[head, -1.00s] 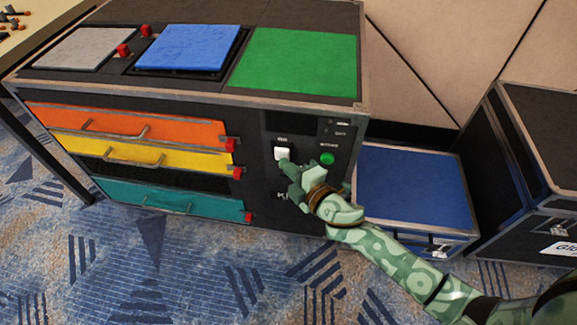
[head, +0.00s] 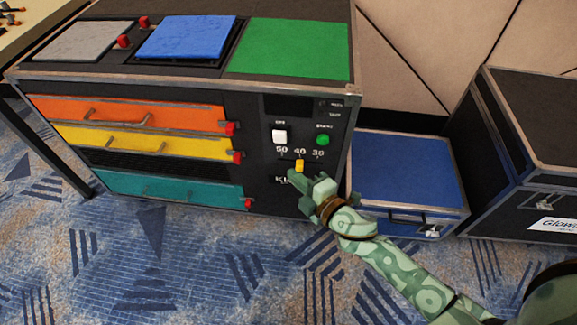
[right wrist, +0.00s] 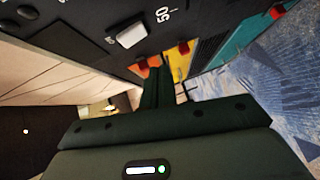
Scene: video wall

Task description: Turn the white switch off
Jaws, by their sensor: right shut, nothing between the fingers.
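The white switch (head: 279,136) is on the black front panel of the cabinet, left of a round green button (head: 323,140). It also shows in the right wrist view (right wrist: 131,33), clear of the fingers. I cannot tell its on or off position. My right gripper (head: 299,180) is shut and empty, below the switch and close to the yellow knob (head: 299,166). Its closed fingers (right wrist: 158,90) point toward the panel in the right wrist view, and I cannot tell whether they touch it. My left gripper is not in view.
Orange (head: 150,114), yellow (head: 150,142) and teal (head: 170,187) drawers with red knobs lie left of the panel. A blue-topped low case (head: 405,170) and a black case (head: 530,130) stand at the right. Carpet in front is free.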

